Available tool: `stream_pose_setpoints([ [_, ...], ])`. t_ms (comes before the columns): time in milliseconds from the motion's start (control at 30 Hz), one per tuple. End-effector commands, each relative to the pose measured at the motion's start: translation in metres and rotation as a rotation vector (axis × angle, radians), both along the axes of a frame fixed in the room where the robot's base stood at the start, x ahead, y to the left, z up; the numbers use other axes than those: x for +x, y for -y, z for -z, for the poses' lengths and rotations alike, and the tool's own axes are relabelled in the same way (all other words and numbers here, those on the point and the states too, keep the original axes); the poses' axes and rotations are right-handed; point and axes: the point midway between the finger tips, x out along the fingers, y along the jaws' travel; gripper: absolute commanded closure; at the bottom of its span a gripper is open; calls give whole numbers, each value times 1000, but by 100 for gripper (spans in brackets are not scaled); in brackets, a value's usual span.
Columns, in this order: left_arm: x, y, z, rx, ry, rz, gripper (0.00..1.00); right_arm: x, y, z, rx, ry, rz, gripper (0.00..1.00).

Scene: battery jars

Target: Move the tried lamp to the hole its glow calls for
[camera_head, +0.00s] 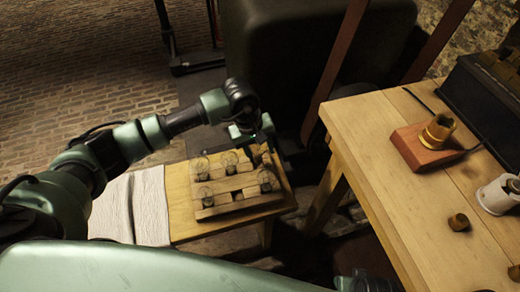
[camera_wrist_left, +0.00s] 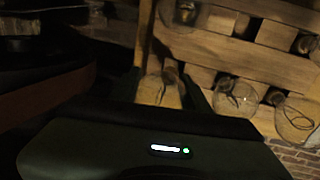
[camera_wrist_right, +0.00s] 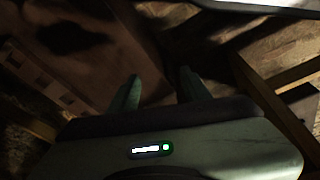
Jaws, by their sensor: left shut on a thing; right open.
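My left gripper (camera_head: 268,148) is at the back right corner of the wooden lamp rack (camera_head: 236,194), low over it. My right gripper (camera_wrist_right: 158,88) is open and empty, away from the rack.
The rack stands on a low wooden bench (camera_head: 182,212) beside a pale folded cloth (camera_head: 132,208). On the higher table (camera_head: 385,150) at right are a brass socket on a red-brown block (camera_head: 425,150), a white spool (camera_head: 495,196) and a dark box (camera_head: 485,95).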

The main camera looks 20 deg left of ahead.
Motion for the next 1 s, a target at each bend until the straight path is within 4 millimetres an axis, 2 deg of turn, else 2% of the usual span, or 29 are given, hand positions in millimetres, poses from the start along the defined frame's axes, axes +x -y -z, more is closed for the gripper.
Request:
stream_pose_setpoints([
  [1000,0,0,6,1,1,0,100,8,0,-28,2,20,4,52],
])
